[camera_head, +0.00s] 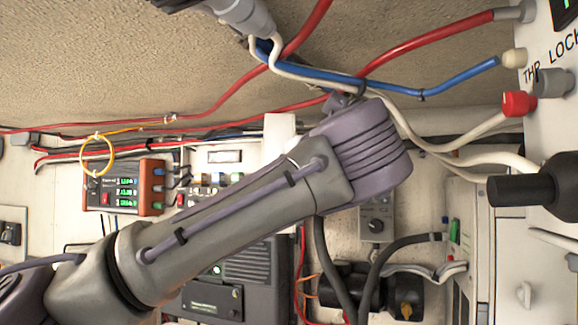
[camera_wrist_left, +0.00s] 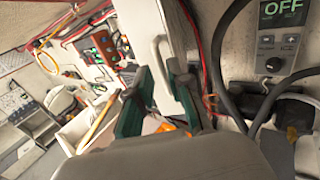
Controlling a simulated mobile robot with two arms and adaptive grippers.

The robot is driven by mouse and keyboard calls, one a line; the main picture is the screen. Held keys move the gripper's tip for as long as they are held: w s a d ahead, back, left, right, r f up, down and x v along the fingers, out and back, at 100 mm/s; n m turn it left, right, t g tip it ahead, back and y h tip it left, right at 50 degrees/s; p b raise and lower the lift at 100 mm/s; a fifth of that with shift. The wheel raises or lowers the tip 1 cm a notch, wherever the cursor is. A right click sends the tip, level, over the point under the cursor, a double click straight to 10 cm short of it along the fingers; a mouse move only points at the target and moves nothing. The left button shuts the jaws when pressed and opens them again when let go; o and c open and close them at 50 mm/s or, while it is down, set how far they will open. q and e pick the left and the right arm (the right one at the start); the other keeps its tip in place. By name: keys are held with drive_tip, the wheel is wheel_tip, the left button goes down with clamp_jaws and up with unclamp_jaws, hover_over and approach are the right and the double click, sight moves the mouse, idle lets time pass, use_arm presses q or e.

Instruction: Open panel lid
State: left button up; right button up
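In the left wrist view, a white panel (camera_wrist_left: 143,22) with a white bar handle (camera_wrist_left: 160,62) stands upright ahead of the fingers. My left gripper (camera_wrist_left: 159,72) has two dark green finger pads, spread apart, one on each side of the handle's lower end. I cannot tell whether either pad touches it. In the head view my left arm crosses from lower left to centre, and its wrist hides the gripper and handle. A narrow white upright piece (camera_head: 280,135) shows behind the arm; it may be the same panel. My right gripper is in neither view.
Red and blue cables (camera_head: 430,90) run across the top. A meter box (camera_head: 124,187) is at left, a dark box (camera_head: 250,280) below my arm, and a grey control box (camera_head: 377,215) behind the wrist. A white panel with connectors (camera_head: 545,100) stands at right.

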use_arm(q)
drive_tip(key=s+d, duration=0.1)
drive_tip(key=s, duration=0.7)
drive_tip(key=shift+s+d, duration=0.2)
drive_tip(key=shift+s, duration=0.05)
